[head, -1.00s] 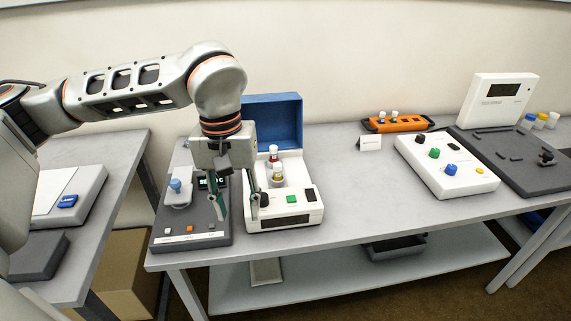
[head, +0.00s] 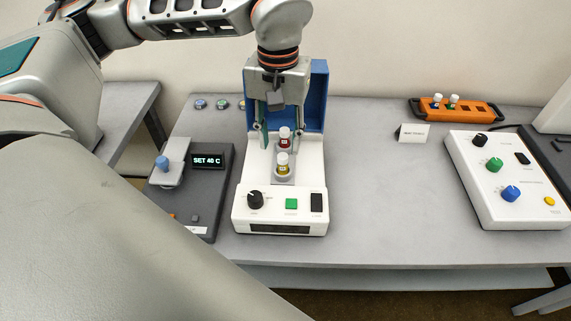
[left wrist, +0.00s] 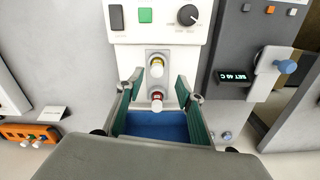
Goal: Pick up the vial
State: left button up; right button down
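Two vials stand upright in a white device with a raised blue lid: a red-banded vial (head: 284,139) at the back and a yellow-banded vial (head: 283,162) in front. My left gripper (head: 282,128) points down over the back of the device, open and empty. Its fingers are on either side of the red vial in the picture; contact does not show. In the left wrist view the red vial (left wrist: 157,98) lies between the teal finger pads, with the yellow vial (left wrist: 157,66) just beyond the fingertips. My right gripper is out of view.
The blue lid (head: 318,95) stands close behind the gripper. A dark device reading "SET 40 C" (head: 208,161) is at the left. An orange rack with vials (head: 455,108) and a white knob panel (head: 505,185) are at the right.

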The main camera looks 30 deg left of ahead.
aim_at(283, 156)
pick_arm(q)
jog(key=f, duration=0.5)
jog(key=shift+w+d+f, duration=0.15)
jog(key=shift+d+f, duration=0.05)
jog(key=shift+f, duration=0.05)
grip_shut()
